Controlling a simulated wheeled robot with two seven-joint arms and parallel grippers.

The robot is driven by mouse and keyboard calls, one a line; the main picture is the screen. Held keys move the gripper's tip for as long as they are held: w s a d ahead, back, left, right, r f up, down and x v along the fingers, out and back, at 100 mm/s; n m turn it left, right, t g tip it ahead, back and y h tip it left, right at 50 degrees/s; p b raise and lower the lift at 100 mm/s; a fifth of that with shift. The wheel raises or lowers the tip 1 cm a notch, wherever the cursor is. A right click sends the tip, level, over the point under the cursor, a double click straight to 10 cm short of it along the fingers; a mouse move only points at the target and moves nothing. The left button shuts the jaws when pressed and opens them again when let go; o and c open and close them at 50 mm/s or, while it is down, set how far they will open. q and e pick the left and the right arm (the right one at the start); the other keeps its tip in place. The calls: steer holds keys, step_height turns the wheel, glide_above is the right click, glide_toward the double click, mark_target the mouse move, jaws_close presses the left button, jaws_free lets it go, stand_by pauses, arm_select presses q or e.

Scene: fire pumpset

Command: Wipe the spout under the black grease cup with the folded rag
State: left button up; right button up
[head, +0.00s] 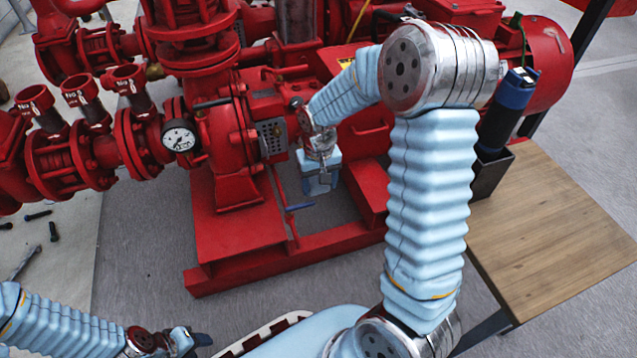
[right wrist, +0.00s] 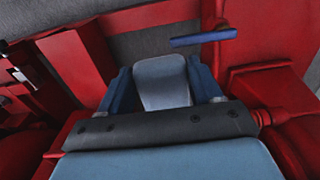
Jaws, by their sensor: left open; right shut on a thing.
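My right gripper (head: 319,187) hangs from my right arm at the near side of the red pump, pointing down. In the right wrist view its blue fingers (right wrist: 155,88) are closed on a pale grey pad, which looks like the folded rag (right wrist: 162,82). In the head view the rag cannot be told apart from the gripper. I cannot make out the black grease cup or its spout in either view; my right arm and gripper cover part of the pump there. My left gripper (head: 199,340) is open and empty, low at the bottom left, away from the pump.
A blue-handled lever (head: 300,207) sticks out just below my right gripper; it also shows in the right wrist view (right wrist: 203,37). The red base frame (head: 240,270) lies below. A pressure gauge (head: 179,137) is left. A wooden table (head: 550,215) with a dark holder (head: 490,172) stands right.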

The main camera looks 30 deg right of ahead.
steer(key=shift+s+d+r+y, duration=0.1)
steer(key=shift+r+y, duration=0.05)
steer(key=shift+y, duration=0.15)
steer(key=shift+w, duration=0.3)
steer(key=shift+w+d+p, duration=0.25)
steer(key=shift+w, duration=0.85)
steer(key=shift+w+d+p, duration=0.3)
steer(key=shift+w, duration=0.85)
steer(key=shift+w+d+p, duration=0.25)
steer(key=shift+w, duration=0.85)
steer(key=shift+w+d, duration=0.15)
steer(key=shift+w, duration=0.55)
steer(key=shift+f, duration=0.65)
